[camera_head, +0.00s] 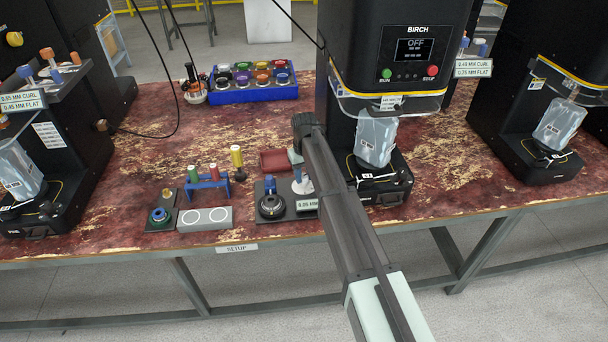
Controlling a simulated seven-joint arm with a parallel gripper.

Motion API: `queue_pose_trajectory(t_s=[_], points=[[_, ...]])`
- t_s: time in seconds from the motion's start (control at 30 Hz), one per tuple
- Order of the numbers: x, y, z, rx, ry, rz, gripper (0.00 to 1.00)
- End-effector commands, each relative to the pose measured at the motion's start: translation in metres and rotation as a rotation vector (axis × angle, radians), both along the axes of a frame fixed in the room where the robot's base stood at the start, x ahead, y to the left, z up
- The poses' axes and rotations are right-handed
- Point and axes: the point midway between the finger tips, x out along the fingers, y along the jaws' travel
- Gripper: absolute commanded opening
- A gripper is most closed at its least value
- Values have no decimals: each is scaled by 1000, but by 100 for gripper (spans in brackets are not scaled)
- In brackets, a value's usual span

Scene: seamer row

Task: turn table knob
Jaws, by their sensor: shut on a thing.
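The black seamer marked BIRCH (350,60) stands right of centre, with its display reading OFF. My dark arm reaches from the lower right up to a bend left of the seamer. My gripper cannot be made out, hidden behind the arm, so its hold does not show.
Left of my arm are a black ring fixture (271,206), a blue stand (208,183) with coloured pins, a yellow-topped post (236,160) and a grey two-circle plate (205,219). A blue rack (253,93) stands behind. Other seamers flank the worn red table (130,165).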

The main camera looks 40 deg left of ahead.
Motion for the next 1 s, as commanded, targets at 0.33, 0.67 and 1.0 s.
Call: queue_pose_trajectory(t_s=[0.33, 0.67, 1.0], points=[[0, 0, 0, 0, -1, 18, 4], [0, 0, 0, 0, -1, 17, 50], [0, 0, 0, 0, 0, 17, 60]])
